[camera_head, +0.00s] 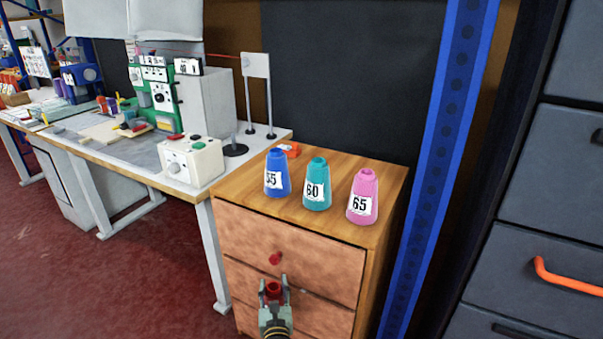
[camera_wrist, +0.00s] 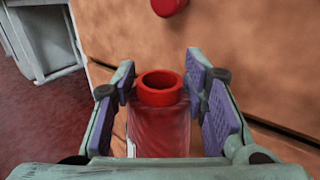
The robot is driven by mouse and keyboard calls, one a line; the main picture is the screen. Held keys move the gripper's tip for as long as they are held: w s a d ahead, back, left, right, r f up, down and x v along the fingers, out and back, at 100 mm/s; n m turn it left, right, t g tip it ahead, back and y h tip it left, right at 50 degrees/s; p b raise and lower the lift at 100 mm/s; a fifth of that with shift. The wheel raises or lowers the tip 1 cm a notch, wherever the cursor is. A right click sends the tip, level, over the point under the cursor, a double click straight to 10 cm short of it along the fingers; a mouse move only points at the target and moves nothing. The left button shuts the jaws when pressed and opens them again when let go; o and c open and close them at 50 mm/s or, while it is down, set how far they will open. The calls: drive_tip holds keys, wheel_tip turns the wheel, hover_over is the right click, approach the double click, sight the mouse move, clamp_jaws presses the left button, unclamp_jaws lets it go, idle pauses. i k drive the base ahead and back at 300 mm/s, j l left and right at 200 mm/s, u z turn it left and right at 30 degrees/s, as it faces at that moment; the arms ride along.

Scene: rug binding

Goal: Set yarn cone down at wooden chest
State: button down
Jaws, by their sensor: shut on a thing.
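My gripper (camera_head: 273,291) is low in front of the wooden chest (camera_head: 240,193), below its top. It is shut on a red yarn cone (camera_head: 273,288), held upright. In the wrist view the red cone (camera_wrist: 160,120) stands between the two purple finger pads, its hollow top facing up; its lower part is hidden by the gripper. On the chest top stand a blue cone (camera_head: 277,173) marked "55" or similar, a teal cone (camera_head: 317,186) marked "60" and a pink cone (camera_head: 363,197) marked "65".
A small orange-red object (camera_head: 289,150) lies at the chest top's back left. A red drawer knob (camera_head: 275,258) sticks out just above my gripper. A workbench (camera_head: 150,178) with machines adjoins on the left; a blue post (camera_head: 441,170) and grey drawers (camera_head: 552,200) stand on the right.

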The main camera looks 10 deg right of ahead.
sight(243, 182)
drive_tip(key=i+j, duration=0.15)
drive_tip(key=j, duration=0.25)
drive_tip(key=i+j+z, duration=0.1)
drive_tip(key=j, duration=0.25)
drive_tip(key=i+j, duration=0.2)
drive_tip(key=j, duration=0.2)
drive_tip(key=i+j, duration=0.15)
drive_tip(key=j, duration=0.25)
drive_tip(key=i+j+z, duration=0.1)
drive_tip(key=j, duration=0.3)
drive_tip(key=i+j+z, duration=0.15)
drive_tip(key=j, duration=0.55)
drive_tip(key=i+j+z, duration=0.15)
drive_tip(key=j, duration=0.55)
drive_tip(key=j+z, duration=0.15)
drive_tip(key=j, duration=0.55)
